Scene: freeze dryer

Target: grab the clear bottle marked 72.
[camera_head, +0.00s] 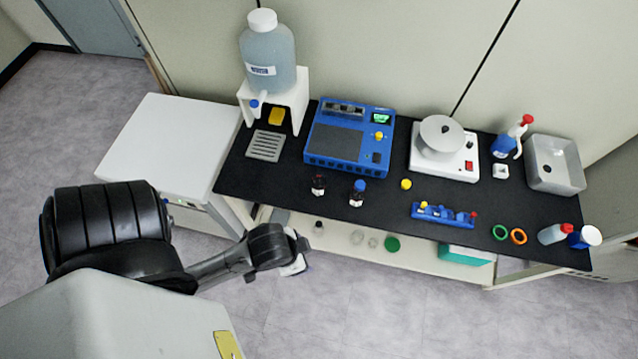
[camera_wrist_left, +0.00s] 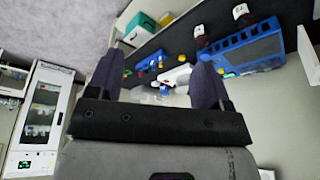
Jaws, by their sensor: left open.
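No number 72 can be read in either view, so I cannot tell which bottle bears it. Two small dark bottles stand near the bench's front edge in the head view: one with a dark cap (camera_head: 318,184) and one with a blue cap (camera_head: 357,193). A small bottle (camera_head: 319,228) sits on the lower shelf; its marking is unreadable. In the left wrist view, two labelled bottles (camera_wrist_left: 240,12) (camera_wrist_left: 201,35) stand beyond the fingers. My left gripper (camera_head: 296,264) is in front of the bench, below its top, apart from the bottles. Its fingers (camera_wrist_left: 156,84) are open and empty.
The black bench (camera_head: 270,180) carries a blue device (camera_head: 338,150), a white stirrer-like device (camera_head: 462,165), a blue rack (camera_head: 443,214) and a large clear jug (camera_head: 267,60) on a white stand. A white cabinet with a glass door (camera_wrist_left: 42,110) stands left in the wrist view. Floor in front is clear.

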